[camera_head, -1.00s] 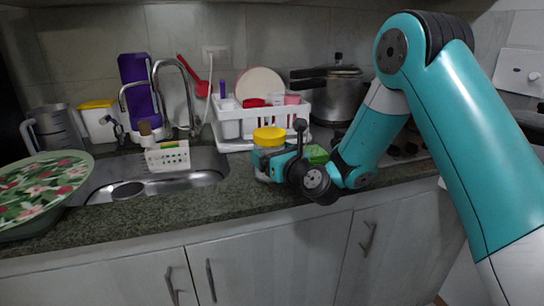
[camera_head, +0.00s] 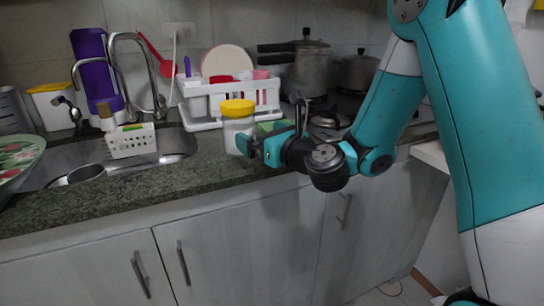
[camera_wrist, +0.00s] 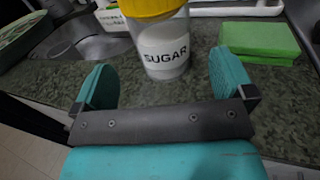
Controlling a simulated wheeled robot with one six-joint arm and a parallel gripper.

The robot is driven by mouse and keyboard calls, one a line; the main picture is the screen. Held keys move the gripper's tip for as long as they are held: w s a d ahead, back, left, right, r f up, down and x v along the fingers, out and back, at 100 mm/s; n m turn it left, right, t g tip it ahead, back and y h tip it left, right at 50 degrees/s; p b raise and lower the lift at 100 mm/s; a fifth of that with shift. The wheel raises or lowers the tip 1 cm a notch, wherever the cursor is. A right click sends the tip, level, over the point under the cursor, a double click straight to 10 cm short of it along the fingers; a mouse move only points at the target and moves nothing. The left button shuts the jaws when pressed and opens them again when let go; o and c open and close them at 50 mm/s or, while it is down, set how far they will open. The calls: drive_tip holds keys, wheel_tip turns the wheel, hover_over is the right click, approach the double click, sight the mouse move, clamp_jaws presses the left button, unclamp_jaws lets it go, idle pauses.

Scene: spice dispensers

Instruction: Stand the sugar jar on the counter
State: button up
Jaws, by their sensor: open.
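The sugar jar (camera_head: 238,126) is a clear jar with white contents and a yellow lid. It stands upright on the dark granite counter (camera_head: 200,178), near the front edge and right of the sink. In the wrist view the jar (camera_wrist: 163,47) shows its "SUGAR" label facing me, its top cut off by the frame. My gripper (camera_wrist: 165,82) is open, its two teal fingers apart, with the jar just beyond and between the fingertips. In the head view my gripper (camera_head: 258,146) is right beside the jar; whether any finger touches it I cannot tell.
A green sponge (camera_wrist: 259,41) lies right of the jar. A white dish rack (camera_head: 215,104) stands behind. The sink (camera_head: 85,172) with a white basket (camera_head: 132,141) is left. A pressure cooker (camera_head: 308,70) stands at the back right. The counter's front edge is close.

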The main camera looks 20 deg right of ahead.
drive_tip(key=s+a+n+g+y+b, duration=0.1)
drive_tip(key=s+a+n+g+y, duration=0.2)
drive_tip(key=s+a+n+g, duration=0.55)
drive_tip(key=s+a+n+g+y, duration=0.2)
drive_tip(key=s+a+n+y, duration=0.3)
drive_tip(key=n, duration=0.8)
drive_tip(key=s+d+f+n+g+h, duration=0.2)
drive_tip(key=s+d+n+g+h, duration=0.1)
drive_tip(key=s+n, duration=0.5)
drive_tip(key=s+d+f+n+g+h, duration=0.2)
drive_tip(key=s+d+n+g+h, duration=0.1)
drive_tip(key=s+n, duration=0.5)
drive_tip(key=n+g+h, duration=0.1)
drive_tip(key=n+h, duration=0.1)
drive_tip(key=shift+s+h, duration=0.25)
drive_tip(key=shift+h, duration=0.15)
